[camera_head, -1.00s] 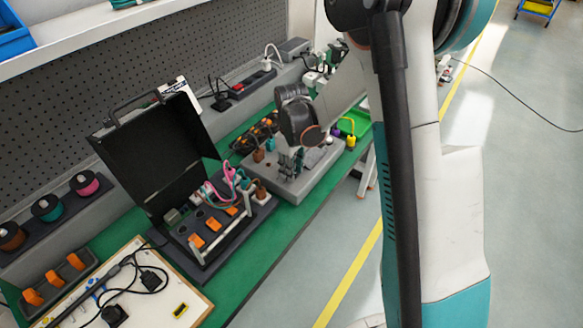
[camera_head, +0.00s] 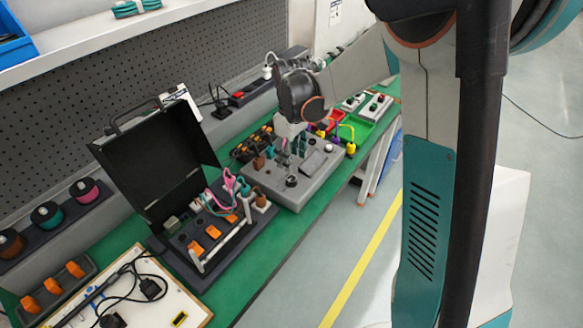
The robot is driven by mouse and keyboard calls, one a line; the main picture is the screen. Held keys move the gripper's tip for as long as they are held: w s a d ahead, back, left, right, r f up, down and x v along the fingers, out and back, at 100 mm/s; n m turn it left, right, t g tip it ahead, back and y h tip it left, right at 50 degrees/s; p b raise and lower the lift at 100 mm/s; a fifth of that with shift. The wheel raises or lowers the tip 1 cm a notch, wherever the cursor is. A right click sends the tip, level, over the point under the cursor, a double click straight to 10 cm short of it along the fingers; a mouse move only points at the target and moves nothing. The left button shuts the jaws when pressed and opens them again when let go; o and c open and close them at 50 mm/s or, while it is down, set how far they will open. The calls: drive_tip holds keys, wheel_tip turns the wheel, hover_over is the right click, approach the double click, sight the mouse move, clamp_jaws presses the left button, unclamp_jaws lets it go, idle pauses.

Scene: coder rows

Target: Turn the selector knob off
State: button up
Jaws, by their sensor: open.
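A grey sloped control box (camera_head: 322,185) stands on the green bench. A round dark knob (camera_head: 291,181) sits near its front left; it looks like the selector knob, but its pointer is too small to read. My gripper (camera_head: 291,158) hangs over the box, behind the dark knob in the picture, pointing down with its fingers apart and nothing seen between them. It looks apart from the knob. My wrist hides part of the box's back.
An open black case (camera_head: 155,150) with pink cables and orange switches stands left of the box. A green tray (camera_head: 353,130) and a red bin (camera_head: 336,119) lie beyond it. A board with black cables (camera_head: 185,298) is in front.

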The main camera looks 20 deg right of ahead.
drive_tip(key=shift+r, duration=1.8)
drive_tip(key=s+r+m+t, duration=0.3)
drive_tip(key=s+r, duration=0.7)
drive_tip(key=s, duration=0.1)
drive_tip(key=s+m+t, duration=0.4)
drive_tip(key=s, duration=0.8)
drive_tip(key=shift+r, duration=0.15)
